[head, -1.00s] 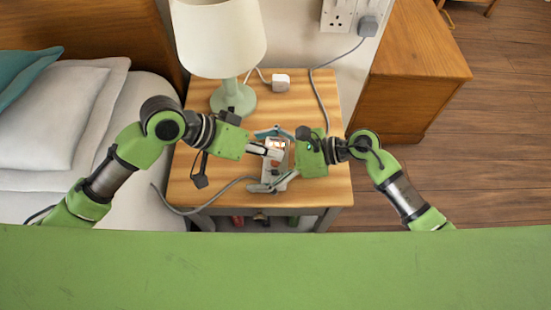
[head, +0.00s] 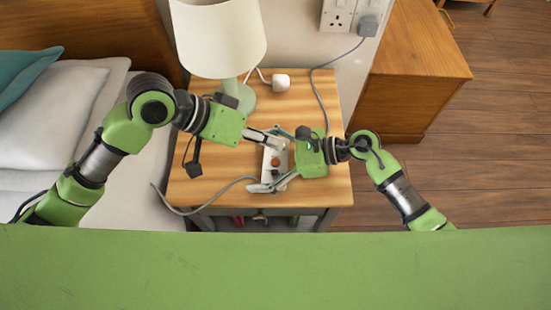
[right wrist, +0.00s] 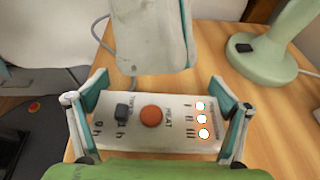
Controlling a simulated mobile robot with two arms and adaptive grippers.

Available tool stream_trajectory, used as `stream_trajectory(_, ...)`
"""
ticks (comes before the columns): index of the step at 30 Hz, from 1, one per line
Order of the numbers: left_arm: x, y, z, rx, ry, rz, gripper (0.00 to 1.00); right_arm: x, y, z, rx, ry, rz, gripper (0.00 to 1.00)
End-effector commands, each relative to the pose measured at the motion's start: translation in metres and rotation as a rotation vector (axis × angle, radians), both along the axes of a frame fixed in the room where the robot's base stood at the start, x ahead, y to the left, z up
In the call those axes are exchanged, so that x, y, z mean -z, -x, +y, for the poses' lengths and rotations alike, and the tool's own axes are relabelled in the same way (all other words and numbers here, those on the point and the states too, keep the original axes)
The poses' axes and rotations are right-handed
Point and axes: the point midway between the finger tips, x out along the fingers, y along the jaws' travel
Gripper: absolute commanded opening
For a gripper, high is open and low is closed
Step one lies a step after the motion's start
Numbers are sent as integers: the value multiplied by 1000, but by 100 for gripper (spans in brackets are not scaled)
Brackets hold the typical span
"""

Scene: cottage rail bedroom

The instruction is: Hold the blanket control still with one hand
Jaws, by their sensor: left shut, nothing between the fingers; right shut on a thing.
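The blanket control (head: 273,181) is a pale box on the wooden bedside table (head: 225,172). In the right wrist view, the control (right wrist: 172,139) shows a round red HEAT knob (right wrist: 151,117), a dark square knob (right wrist: 123,112) and three lit indicators marked I, II and III (right wrist: 202,119). My right gripper (head: 272,160) is shut on the control, one finger at each end. My left gripper (head: 279,144) is shut and empty, with its tips over the lamp-side end of the control; it hangs large in the right wrist view (right wrist: 152,65). I cannot tell whether it touches.
A grey cord (head: 215,206) runs from the control toward the bed (head: 130,190). A lamp (head: 217,40) with a green base and a white plug block (head: 280,82) stand behind. A wooden cabinet (head: 410,75) is at the right.

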Motion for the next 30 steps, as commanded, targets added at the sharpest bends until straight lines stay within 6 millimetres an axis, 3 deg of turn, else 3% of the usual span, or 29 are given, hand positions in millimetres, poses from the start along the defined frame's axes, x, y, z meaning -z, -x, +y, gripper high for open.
stream_trajectory(11,0,0,0,0,0,0,0,0,0,0,0,0,0,68)
stream_trajectory(12,0,0,0,0,0,0,0,0,0,0,0,0,0,98)
stream_trajectory(13,0,0,0,0,0,0,0,0,0,0,0,0,0,100)
stream_trajectory(23,0,0,0,0,0,0,0,-1,0,-4,1,1,0,100)
stream_trajectory(30,0,0,0,0,0,0,0,-15,3,-43,3,6,-1,100)
